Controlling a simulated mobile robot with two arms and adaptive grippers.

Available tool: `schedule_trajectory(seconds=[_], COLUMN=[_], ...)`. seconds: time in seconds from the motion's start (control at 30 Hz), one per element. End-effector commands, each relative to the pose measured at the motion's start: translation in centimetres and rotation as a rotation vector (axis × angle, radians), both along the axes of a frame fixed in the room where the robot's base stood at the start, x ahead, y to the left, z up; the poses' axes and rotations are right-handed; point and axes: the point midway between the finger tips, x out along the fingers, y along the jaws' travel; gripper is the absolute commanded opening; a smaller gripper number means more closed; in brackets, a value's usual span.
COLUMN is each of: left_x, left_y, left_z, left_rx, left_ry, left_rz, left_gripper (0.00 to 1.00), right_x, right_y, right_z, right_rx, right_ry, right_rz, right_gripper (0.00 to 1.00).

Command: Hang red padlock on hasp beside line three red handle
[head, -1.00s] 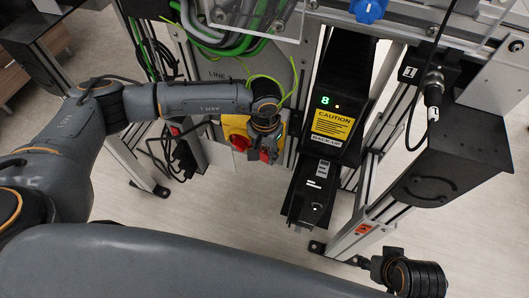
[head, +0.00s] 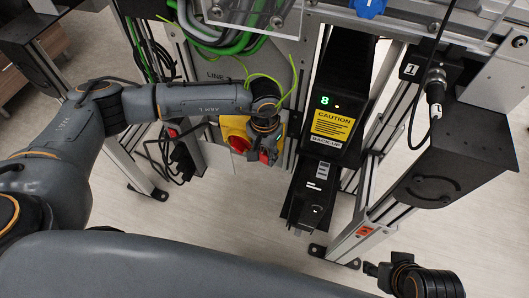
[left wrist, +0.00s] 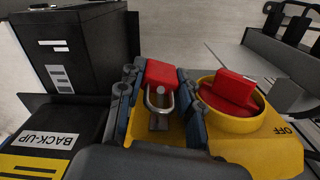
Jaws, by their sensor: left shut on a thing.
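The red padlock (left wrist: 163,73) sits between the two fingers of my left gripper (left wrist: 158,95) in the left wrist view. Its metal shackle (left wrist: 159,99) points toward the camera, over a grey metal piece on a yellow plate; I cannot tell whether the shackle passes through a hasp. In the head view my left gripper (head: 265,150) is shut on the padlock, just right of the red handle (head: 240,144). The red handle also shows in the left wrist view (left wrist: 232,92), on a round yellow base marked OFF. My right gripper (head: 372,269) is at the lower right, apart from everything, its fingers unclear.
A black unit with a yellow CAUTION label (head: 332,123) and a green 8 stands right of the handle. Green cables (head: 225,35) hang above. An aluminium post (head: 365,225) and a black box (head: 450,160) stand at the right. Open floor lies below.

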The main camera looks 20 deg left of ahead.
Motion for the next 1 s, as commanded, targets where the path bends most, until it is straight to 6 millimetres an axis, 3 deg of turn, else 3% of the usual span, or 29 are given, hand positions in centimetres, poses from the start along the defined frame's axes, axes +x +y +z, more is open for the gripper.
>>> schedule_trajectory(seconds=[0.2,0.23,0.33,0.37,0.83,1.0], left_x=[0.0,0.0,0.0,0.0,0.2,0.0], left_y=[0.0,0.0,0.0,0.0,0.5,0.6], left_z=[0.0,0.0,0.0,0.0,0.1,0.8], left_rx=[0.0,0.0,0.0,0.001,0.009,0.011], left_ry=[-0.001,-0.001,-0.001,-0.001,-0.004,-0.002], left_rz=[0.0,0.0,0.0,0.0,0.007,0.008], left_gripper=[0.02,0.39,0.59,0.61,0.61,0.61], right_x=[0.1,0.1,0.1,0.1,0.3,0.2], right_y=[0.0,0.0,0.0,0.0,0.0,0.0], right_z=[0.0,0.0,0.0,0.0,0.1,1.3], right_rx=[-0.001,-0.001,-0.001,-0.001,-0.001,-0.001], right_ry=[-0.001,-0.002,-0.002,-0.002,-0.005,-0.004], right_rz=[0.0,0.0,0.0,0.0,0.001,0.001], right_gripper=[0.4,0.4,0.4,0.4,0.4,0.4])
